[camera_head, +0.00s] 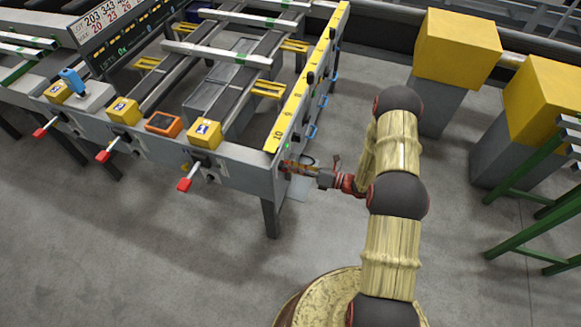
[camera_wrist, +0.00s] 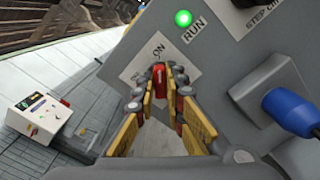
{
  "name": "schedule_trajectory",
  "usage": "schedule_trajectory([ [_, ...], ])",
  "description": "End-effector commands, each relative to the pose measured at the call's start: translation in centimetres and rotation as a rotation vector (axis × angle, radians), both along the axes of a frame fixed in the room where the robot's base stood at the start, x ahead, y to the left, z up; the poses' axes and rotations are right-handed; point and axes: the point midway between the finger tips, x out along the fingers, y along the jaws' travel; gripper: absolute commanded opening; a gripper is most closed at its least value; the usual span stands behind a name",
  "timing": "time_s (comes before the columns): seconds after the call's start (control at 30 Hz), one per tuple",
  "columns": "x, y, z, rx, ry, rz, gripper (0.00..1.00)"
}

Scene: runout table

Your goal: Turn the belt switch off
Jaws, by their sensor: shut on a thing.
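The belt switch (camera_wrist: 159,82) is a red lever on a white plate marked ON, on a grey panel in the wrist view. Its tip points up toward the ON mark. A green lamp (camera_wrist: 183,18) marked RUN glows above it. My gripper (camera_wrist: 160,88) has its yellow-padded fingers on both sides of the red lever and is shut on it. In the head view my gripper (camera_head: 290,167) is at the right end face of the runout table (camera_head: 238,168), and the switch there is hidden by the fingers.
A blue plug (camera_wrist: 288,108) sticks out of the panel right of the switch. Yellow-topped blocks (camera_head: 457,45) and green rails (camera_head: 520,218) stand on the right. Red-tipped handles (camera_head: 185,184) project from the table's front. The floor before it is clear.

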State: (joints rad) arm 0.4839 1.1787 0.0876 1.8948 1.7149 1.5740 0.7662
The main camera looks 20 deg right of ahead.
Motion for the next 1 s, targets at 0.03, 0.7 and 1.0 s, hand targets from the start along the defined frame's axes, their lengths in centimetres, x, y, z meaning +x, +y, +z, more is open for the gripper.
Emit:
schedule_trajectory([
  [0.03, 0.01, -0.02, -0.02, -0.001, 0.0, -0.001, 0.03],
  [0.7, -0.03, -0.02, -0.04, -0.04, -0.054, -0.001, 0.0],
  [1.0, -0.05, 0.01, 0.04, -0.171, -0.233, -0.001, 0.0],
])
